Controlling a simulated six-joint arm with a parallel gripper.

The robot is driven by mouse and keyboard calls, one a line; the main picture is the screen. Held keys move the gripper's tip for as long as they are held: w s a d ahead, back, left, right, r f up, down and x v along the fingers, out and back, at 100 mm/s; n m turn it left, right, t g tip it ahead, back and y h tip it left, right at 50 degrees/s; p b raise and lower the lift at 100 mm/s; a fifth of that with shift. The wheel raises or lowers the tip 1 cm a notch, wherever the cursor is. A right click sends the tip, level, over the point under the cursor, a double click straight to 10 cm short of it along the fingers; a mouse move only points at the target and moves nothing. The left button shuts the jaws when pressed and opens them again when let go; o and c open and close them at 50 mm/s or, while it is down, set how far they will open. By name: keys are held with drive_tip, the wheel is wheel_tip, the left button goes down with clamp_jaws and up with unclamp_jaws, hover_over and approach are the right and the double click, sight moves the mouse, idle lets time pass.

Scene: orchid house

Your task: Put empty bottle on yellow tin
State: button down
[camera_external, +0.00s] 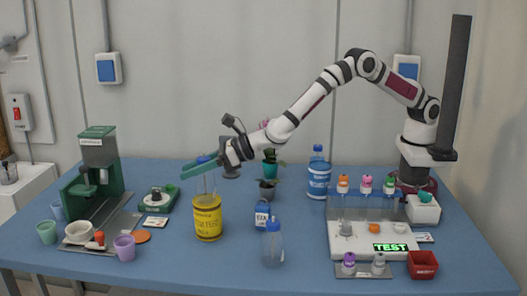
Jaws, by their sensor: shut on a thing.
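My gripper (200,166), with green fingers, is at the left of centre, over the yellow tin. The yellow tin (208,219) stands upright on the blue table, directly below the bottle. The bottle's lower end meets the tin's top edge in the picture; I cannot tell whether they touch. Another clear bottle with a blue cap (273,246) stands on the table to the right of the tin, near the front.
A green machine (98,158) and several cups stand at the left. A small blue-labelled bottle (262,214), plant pots (268,190) and a large blue bottle (318,179) stand right of the tin. A vial rack (372,241) and red bin (422,265) are farther right.

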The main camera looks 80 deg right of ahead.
drive_tip(key=shift+c, duration=2.3)
unclamp_jaws()
drive_tip(key=shift+f, duration=0.1)
